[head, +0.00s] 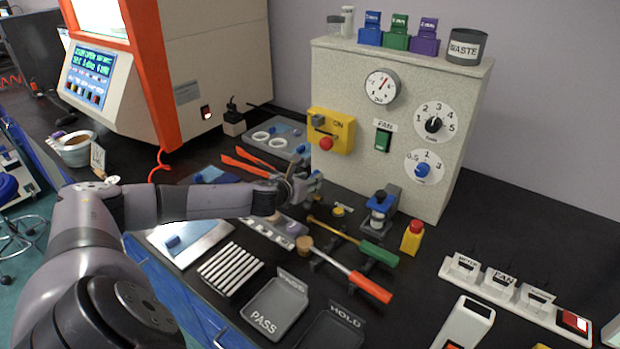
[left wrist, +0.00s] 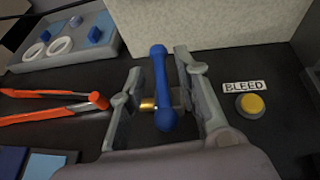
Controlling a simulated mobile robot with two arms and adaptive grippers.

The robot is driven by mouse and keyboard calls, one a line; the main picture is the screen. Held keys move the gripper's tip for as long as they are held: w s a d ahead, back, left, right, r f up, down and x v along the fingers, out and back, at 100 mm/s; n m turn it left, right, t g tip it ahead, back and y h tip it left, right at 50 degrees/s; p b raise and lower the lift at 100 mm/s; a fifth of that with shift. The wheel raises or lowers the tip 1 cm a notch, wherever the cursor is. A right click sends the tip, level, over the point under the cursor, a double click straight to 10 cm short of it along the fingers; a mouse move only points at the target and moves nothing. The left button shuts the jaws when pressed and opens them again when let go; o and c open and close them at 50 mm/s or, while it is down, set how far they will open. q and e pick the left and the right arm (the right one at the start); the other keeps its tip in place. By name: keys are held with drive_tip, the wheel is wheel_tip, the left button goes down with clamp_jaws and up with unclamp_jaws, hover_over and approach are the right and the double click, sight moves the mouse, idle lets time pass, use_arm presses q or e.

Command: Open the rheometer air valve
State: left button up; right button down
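The air valve shows in the left wrist view as a long blue handle (left wrist: 161,88) with rounded ends over a brass fitting (left wrist: 148,105). The handle runs roughly lengthwise between the two fingers of my left gripper (left wrist: 160,66). The fingers are open, one on each side, with visible gaps to the handle. In the head view my left gripper (head: 298,186) is low in front of the grey control panel (head: 350,95) and hides most of the valve. My right gripper is not in view.
A yellow BLEED button (left wrist: 252,105) is right of the gripper. Orange-handled tongs (left wrist: 50,108) and a grey tray (left wrist: 68,42) lie to the left.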

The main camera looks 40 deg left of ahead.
use_arm(q)
drive_tip(key=shift+w+f, duration=0.15)
drive_tip(key=shift+w, duration=0.3)
drive_tip(key=shift+c, duration=0.5)
clamp_jaws()
